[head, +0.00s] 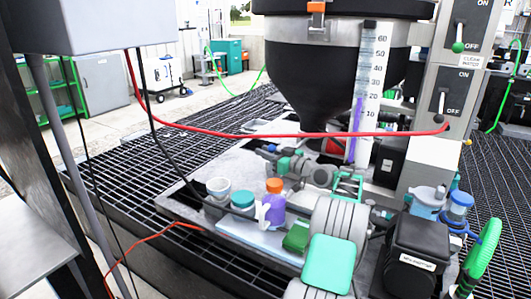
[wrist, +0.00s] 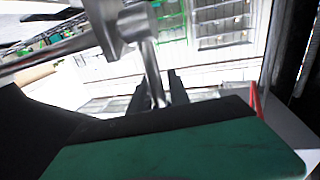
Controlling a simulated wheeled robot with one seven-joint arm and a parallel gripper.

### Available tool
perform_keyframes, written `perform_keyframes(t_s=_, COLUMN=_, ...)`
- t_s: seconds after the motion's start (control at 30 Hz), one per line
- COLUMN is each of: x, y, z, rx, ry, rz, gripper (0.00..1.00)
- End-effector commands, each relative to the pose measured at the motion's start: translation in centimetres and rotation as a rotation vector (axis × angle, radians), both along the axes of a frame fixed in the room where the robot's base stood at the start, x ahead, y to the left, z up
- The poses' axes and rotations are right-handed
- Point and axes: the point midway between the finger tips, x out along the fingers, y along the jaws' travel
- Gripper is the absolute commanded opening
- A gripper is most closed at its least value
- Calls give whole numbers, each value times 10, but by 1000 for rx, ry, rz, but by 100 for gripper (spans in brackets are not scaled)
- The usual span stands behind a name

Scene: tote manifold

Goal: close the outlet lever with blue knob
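No blue knob can be made out in either view, so I cannot tell whether this rod is the outlet lever. In the head view, the black cone-shaped hopper (head: 315,80) stands over the skid, and its outlet area is partly hidden behind grey and teal parts.
A red cable (head: 290,136) hangs across the head view. A control column (head: 445,90) with two switches stands right of the hopper. Several capped bottles, including a purple one (head: 273,209), stand on the skid. Dark grating (head: 130,140) lies left of it.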

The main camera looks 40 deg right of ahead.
Motion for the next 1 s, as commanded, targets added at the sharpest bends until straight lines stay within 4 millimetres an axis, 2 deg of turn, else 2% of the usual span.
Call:
perform_keyframes(t_s=0.03, x=0, y=0, z=0, rx=0, ry=0, rz=0, gripper=15)
perform_keyframes(t_s=0.23, x=0, y=0, z=1, rx=-1, ry=-1, rz=0, gripper=0)
perform_keyframes(t_s=1.0, x=0, y=-1, z=8, rx=-9, ry=-11, rz=-2, gripper=0)
